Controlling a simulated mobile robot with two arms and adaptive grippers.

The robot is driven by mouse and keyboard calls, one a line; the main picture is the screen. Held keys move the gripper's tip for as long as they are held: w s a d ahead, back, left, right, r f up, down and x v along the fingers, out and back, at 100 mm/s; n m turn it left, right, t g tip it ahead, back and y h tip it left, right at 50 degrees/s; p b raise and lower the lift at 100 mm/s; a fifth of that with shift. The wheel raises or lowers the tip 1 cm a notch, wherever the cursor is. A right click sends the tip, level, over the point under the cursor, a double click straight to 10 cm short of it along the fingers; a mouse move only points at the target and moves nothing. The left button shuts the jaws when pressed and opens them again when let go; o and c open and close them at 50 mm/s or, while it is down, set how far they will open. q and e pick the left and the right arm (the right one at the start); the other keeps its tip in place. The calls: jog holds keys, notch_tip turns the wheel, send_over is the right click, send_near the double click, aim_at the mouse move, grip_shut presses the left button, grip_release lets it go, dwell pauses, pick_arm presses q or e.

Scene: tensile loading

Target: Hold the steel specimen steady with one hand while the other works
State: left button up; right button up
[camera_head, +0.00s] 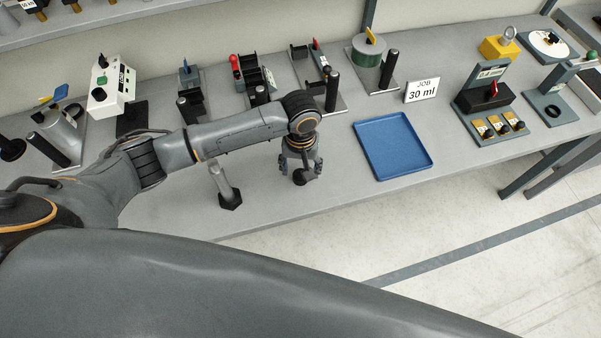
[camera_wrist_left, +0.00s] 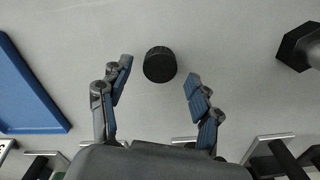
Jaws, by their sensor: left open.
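I cannot pick out a steel specimen for certain. A small black round piece (camera_wrist_left: 160,64) stands on the bench between my left fingertips in the left wrist view. My left gripper (camera_wrist_left: 158,78) is open, with a finger on each side of the piece and gaps visible. In the head view my left gripper (camera_head: 300,172) points down near the bench's front edge, left of the blue tray. A grey rod with a black hexagonal end (camera_head: 226,186) is to its left; that black end (camera_wrist_left: 296,48) also shows in the left wrist view. My right gripper is out of view.
An empty blue tray (camera_head: 394,147) lies right of my left gripper. A "JOB 30 ml" card (camera_head: 422,90) stands behind it. Several fixtures line the back of the grey bench (camera_head: 285,204). A yellow block with a ring (camera_head: 499,47) is at far right.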

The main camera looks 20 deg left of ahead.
pick_arm(q)
jog(key=shift+f, duration=0.95)
jog(key=shift+c, duration=1.3)
jog(key=c, duration=1)
jog(key=shift+o, duration=0.2)
jog(key=shift+r, duration=0.1)
